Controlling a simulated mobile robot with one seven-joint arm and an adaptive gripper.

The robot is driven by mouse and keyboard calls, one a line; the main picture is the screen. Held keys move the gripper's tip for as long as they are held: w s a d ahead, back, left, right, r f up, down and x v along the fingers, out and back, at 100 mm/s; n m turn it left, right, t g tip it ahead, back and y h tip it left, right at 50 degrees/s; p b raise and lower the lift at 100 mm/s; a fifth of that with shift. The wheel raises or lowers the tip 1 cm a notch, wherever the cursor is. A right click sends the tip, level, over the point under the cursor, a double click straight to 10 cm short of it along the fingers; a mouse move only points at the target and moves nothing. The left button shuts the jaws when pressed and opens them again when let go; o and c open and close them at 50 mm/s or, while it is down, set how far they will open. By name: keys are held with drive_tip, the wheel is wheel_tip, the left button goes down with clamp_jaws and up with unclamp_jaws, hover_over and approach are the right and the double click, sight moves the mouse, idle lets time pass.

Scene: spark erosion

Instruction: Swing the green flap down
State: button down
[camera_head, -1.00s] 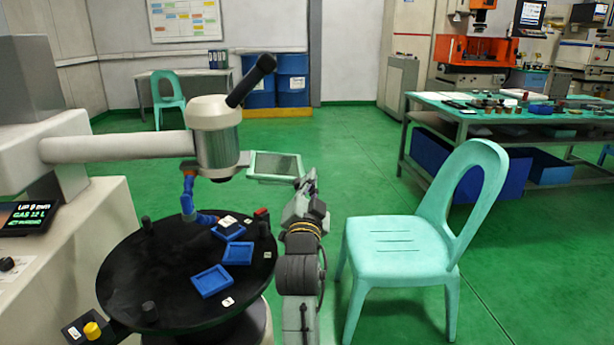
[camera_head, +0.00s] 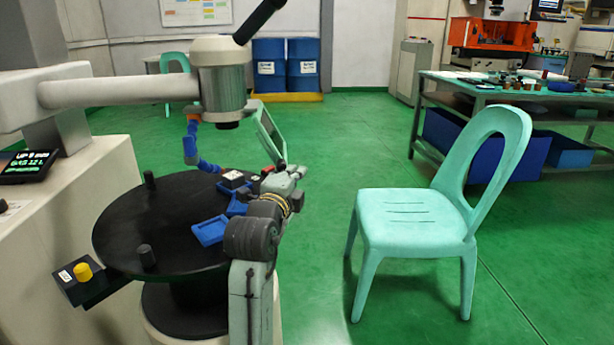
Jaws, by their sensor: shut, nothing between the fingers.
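The green flap (camera_head: 268,136) is a pale green frame with a dark pane. It hangs steeply tilted beside the machine's round head (camera_head: 222,85), above the far right edge of the black round table. My gripper (camera_head: 283,178) is at the flap's lower end, seen small and from behind. Its fingers are shut with nothing between them. I cannot tell whether they touch the flap.
The black round table (camera_head: 150,215) carries blue trays (camera_head: 209,231) and dark posts; my arm hides part of its right side. A blue jointed hose (camera_head: 190,150) hangs near the flap. A turquoise chair (camera_head: 410,220) stands on the right, with clear green floor around it.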

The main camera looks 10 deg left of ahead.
drive_tip(key=a+m+b, duration=0.1)
drive_tip(key=a+f+m+g, duration=0.1)
drive_tip(key=a, duration=0.1)
drive_tip(key=s+a+f+m+b, duration=0.1)
drive_tip(key=shift+s+a+f+b, duration=0.1)
drive_tip(key=shift+a+f+b, duration=0.1)
drive_tip(key=shift+b, duration=0.1)
drive_tip(key=shift+s+a+f+m+b, duration=0.1)
drive_tip(key=shift+s+a+m+b, duration=0.1)
drive_tip(key=shift+a, duration=0.25)
drive_tip(key=shift+s+a+m+b, duration=0.1)
drive_tip(key=shift+a+b, duration=0.1)
drive_tip(key=shift+a, duration=0.2)
drive_tip(key=shift+a, duration=0.1)
